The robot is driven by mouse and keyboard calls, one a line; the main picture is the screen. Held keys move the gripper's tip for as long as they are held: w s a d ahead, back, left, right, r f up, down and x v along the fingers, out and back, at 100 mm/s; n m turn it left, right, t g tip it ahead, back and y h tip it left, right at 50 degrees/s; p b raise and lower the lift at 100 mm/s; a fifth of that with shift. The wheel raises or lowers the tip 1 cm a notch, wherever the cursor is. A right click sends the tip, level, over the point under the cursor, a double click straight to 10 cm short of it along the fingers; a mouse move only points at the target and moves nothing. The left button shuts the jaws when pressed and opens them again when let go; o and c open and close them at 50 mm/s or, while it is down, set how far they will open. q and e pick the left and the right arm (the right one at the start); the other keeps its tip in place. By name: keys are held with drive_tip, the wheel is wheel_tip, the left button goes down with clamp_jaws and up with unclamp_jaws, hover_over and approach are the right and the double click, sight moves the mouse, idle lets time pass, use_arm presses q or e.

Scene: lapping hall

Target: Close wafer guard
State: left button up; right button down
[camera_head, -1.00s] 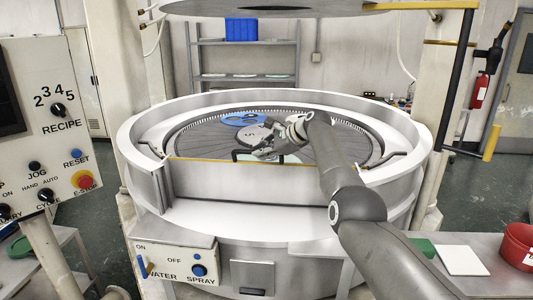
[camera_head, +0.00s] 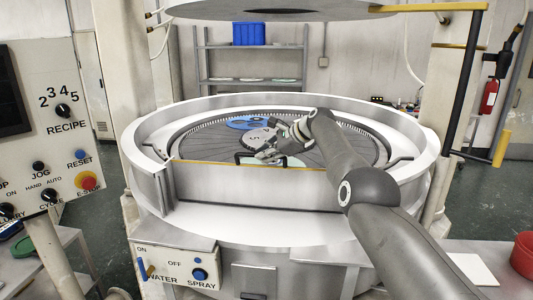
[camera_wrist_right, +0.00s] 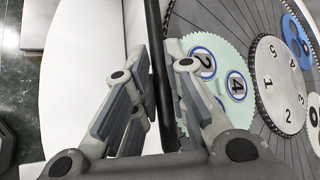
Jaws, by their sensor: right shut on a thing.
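The wafer guard (camera_head: 250,185) is a curved metal panel with a yellow top edge at the front of the round machine. Its black handle (camera_head: 238,157) stands at the top edge; in the wrist view it is a dark bar (camera_wrist_right: 155,75) running between the fingers. My right gripper (camera_head: 268,154) reaches over the rim from the right and is shut on this handle; its fingers (camera_wrist_right: 153,60) lie on either side of the bar. The fingers partly hide the handle in the head view. My left gripper is not in view.
Behind the guard, the plate holds a pale green carrier (camera_wrist_right: 218,75) with numbered discs, a grey carrier (camera_wrist_right: 278,85) and a blue carrier (camera_head: 248,124). A round lid (camera_head: 280,10) hangs above. A control panel (camera_head: 50,120) stands at the left and a black post (camera_head: 460,95) at the right.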

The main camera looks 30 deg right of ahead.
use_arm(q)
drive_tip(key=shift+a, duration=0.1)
use_arm(e)
drive_tip(key=shift+w+d+r+t, duration=0.15)
drive_tip(key=shift+d+r, duration=0.1)
drive_tip(key=shift+r, duration=0.2)
drive_tip(key=shift+w+d+r+t, duration=0.1)
drive_tip(key=shift+d+r+t, duration=0.1)
drive_tip(key=shift+r, duration=0.2)
drive_tip(key=c, duration=1.7)
unclamp_jaws()
drive_tip(key=shift+w+f, duration=0.1)
drive_tip(key=shift+o, duration=1.2)
drive_tip(key=shift+w+f, duration=0.2)
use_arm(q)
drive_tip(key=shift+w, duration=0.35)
use_arm(e)
drive_tip(key=shift+w+d+f, duration=0.1)
drive_tip(key=shift+f, duration=0.1)
drive_tip(key=shift+f, duration=0.1)
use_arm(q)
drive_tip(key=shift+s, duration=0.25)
